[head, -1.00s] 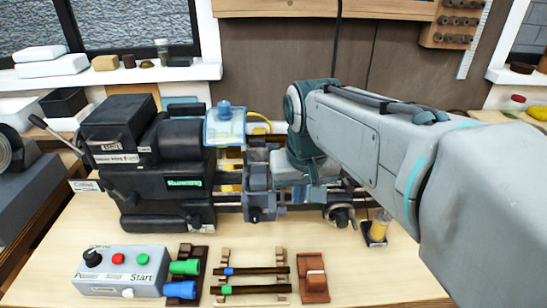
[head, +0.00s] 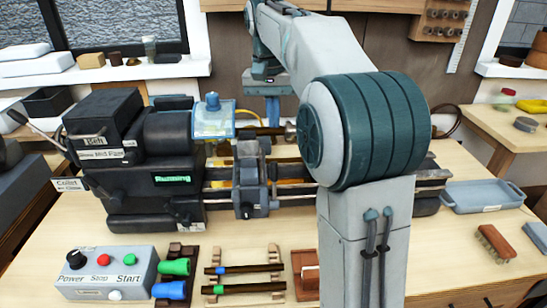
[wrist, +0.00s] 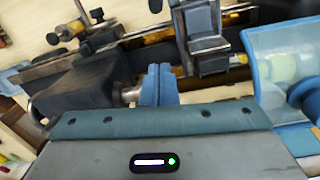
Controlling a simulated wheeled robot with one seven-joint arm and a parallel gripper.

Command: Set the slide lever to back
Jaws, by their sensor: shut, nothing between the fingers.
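The lathe has a dark headstock (head: 150,165) with a green "Running" display and a dark upright slide block (head: 250,185) on its rails. The slide block also shows in the wrist view (wrist: 205,35). I cannot tell which part is the slide lever; its handle may be hidden behind my arm. My gripper (head: 272,119) is shut and empty, pointing down behind the rails, above the back of the lathe. In the wrist view its blue fingers (wrist: 158,86) are together, close to a silver cylinder (wrist: 130,95); contact is unclear.
A clear blue guard (head: 212,120) stands left of my gripper. A control box (head: 105,272), green and blue cups and racked rods (head: 245,270) lie in front. A grey tray (head: 482,196) and a brush (head: 495,243) are at right. My arm covers the lathe's right part.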

